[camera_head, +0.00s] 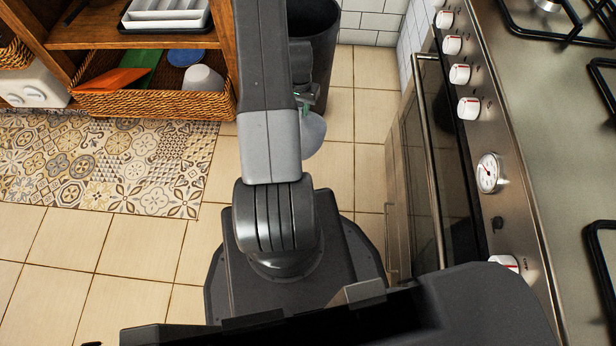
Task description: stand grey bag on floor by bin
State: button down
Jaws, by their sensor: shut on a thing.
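My gripper (307,106) shows only in part at the right edge of my arm, which hides the rest of it. It is shut on the grey bag (314,134), a small pale grey shape just below the jaws. The bag's left side is hidden behind my arm. I cannot tell whether the bag touches the floor. The dark bin (322,42) stands on the floor just beyond the gripper, at the top middle, partly covered by my arm.
Wooden shelving (130,40) with a wicker basket (160,104) of items stands at the upper left. A patterned mat (110,160) lies before it. A steel stove (480,150) fills the right side. Bare tiled floor (355,110) shows between bin and stove.

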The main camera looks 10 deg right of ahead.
aim_at(308, 122)
jog(key=shift+m, duration=0.6)
jog(key=f+b, duration=0.2)
jog(key=f, duration=0.1)
jog(key=d+f+b, duration=0.1)
jog(key=f+b, duration=0.1)
jog(key=f, duration=0.1)
jog(key=s+d+f+b, duration=0.1)
jog(key=f+b, duration=0.1)
jog(key=f, duration=0.1)
jog(key=shift+d+f, duration=0.1)
jog(key=shift+f, duration=0.1)
notch_tip(308, 122, down, 10)
jog(key=b, duration=0.3)
jog(key=shift+r, duration=0.2)
jog(key=shift+f+b, duration=0.15)
jog(key=shift+b, duration=0.15)
jog(key=c, duration=1.2)
grip_release()
notch_tip(308, 122, up, 12)
jog(key=p, duration=0.4)
jog(key=shift+r+p, duration=0.2)
jog(key=shift+p, duration=0.2)
